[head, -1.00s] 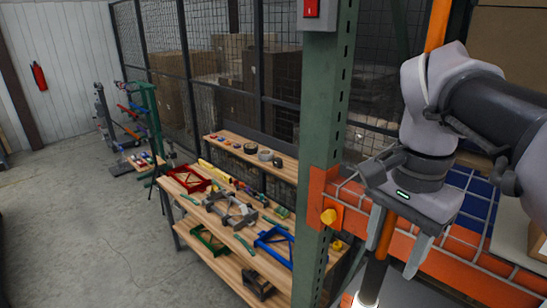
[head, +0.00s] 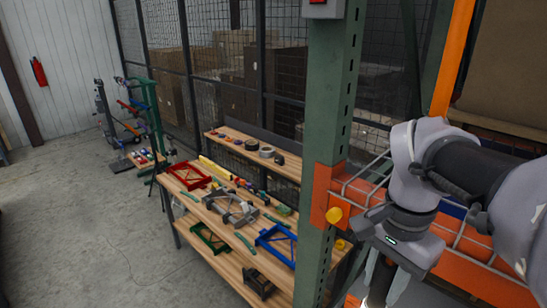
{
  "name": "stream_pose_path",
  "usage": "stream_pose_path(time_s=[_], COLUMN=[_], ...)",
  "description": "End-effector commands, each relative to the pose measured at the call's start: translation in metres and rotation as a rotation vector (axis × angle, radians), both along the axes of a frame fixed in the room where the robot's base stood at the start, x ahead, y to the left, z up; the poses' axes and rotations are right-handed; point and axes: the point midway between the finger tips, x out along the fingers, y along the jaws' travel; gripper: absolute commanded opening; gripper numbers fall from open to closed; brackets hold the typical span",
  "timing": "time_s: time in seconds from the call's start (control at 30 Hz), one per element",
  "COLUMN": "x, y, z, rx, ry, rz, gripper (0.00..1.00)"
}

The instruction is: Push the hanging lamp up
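At the bottom of the head view, a dark cylindrical body (head: 380,284) shows below my gripper, with a bright glow (head: 351,300) beside its lower left. It appears to be the hanging lamp, but its lower part is cut off by the frame. My gripper (head: 386,280) points down, its two pale fingers apart on either side of the dark body. Whether they touch it is unclear. An orange upright strip (head: 452,60) runs down behind my arm; its join to the lamp is hidden.
A green rack post (head: 331,120) stands just left of my gripper, with an orange beam (head: 470,272) and wire mesh behind my arm. A wooden workbench (head: 232,268) with coloured parts is beyond the post. Open concrete floor (head: 80,230) lies at left.

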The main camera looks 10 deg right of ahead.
Motion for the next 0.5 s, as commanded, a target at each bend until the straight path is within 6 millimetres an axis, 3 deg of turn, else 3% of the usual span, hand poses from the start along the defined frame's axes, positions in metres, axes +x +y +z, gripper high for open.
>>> stream_pose_path(time_s=[0.5], x=[0.0008], y=[-0.0006], z=[0.0003], rx=[-0.002], ry=[-0.003], rz=[0.001], gripper=[0.0])
